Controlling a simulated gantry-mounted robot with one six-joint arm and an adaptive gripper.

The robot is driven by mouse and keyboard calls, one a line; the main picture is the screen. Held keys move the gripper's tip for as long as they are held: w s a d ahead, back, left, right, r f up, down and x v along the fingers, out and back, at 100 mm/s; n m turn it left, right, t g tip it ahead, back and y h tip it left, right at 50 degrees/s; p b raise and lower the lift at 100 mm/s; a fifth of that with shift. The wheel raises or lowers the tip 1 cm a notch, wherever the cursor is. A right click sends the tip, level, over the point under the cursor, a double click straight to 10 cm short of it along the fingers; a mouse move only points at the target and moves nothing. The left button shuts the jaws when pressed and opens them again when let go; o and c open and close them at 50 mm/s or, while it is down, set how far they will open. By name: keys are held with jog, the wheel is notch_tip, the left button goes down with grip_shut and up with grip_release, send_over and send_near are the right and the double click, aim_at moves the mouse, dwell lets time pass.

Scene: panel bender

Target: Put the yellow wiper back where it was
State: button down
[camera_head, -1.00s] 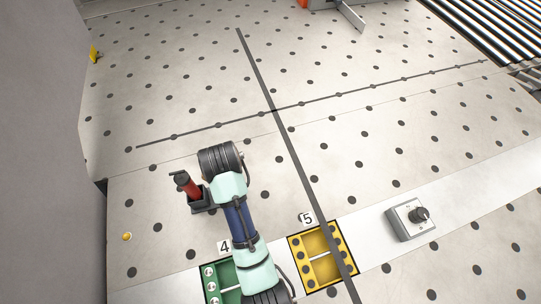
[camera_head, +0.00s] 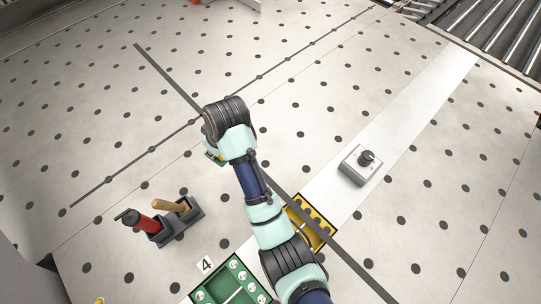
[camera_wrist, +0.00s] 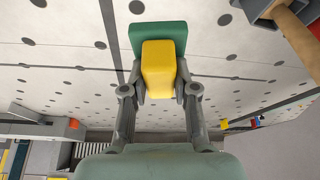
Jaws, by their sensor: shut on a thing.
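The yellow wiper (camera_wrist: 158,70), a yellow block with a green pad at its far end, is between the two fingers of my gripper (camera_wrist: 158,88) in the wrist view. My gripper is shut on the yellow part. In the head view a small piece of the wiper (camera_head: 215,157) shows below my wrist, and the fingers are hidden behind my arm. The wiper is over the perforated table, up and right of a dark holder (camera_head: 181,231). A red-handled tool (camera_head: 140,224) and a wooden-handled tool (camera_head: 170,206) stand in that holder.
A green tray (camera_head: 235,278) marked 4 is at the bottom, and a yellow tray (camera_head: 318,221) is partly behind my arm. A grey box with a black knob (camera_head: 361,165) is to the right. A dark strip (camera_head: 170,75) crosses the table. The upper table is clear.

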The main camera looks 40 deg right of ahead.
jog(key=s+d+r+n, duration=0.1)
jog(key=s+d+r, duration=0.2)
jog(key=d, duration=0.6)
jog(key=s+d+r+n, duration=0.1)
jog(key=s+d+r, duration=0.2)
jog(key=d, duration=0.5)
jog(key=shift+y, duration=0.4)
jog(key=shift+s+f+b, duration=0.1)
jog(key=shift+f+b, duration=3.5)
jog(key=shift+f, duration=6.55)
jog(key=c, duration=0.9)
grip_release()
jog(key=shift+f, duration=0.15)
jog(key=p+v, duration=0.1)
jog(key=v, duration=1.1)
jog(key=shift+r+p, duration=0.3)
jog(key=shift+p, duration=0.1)
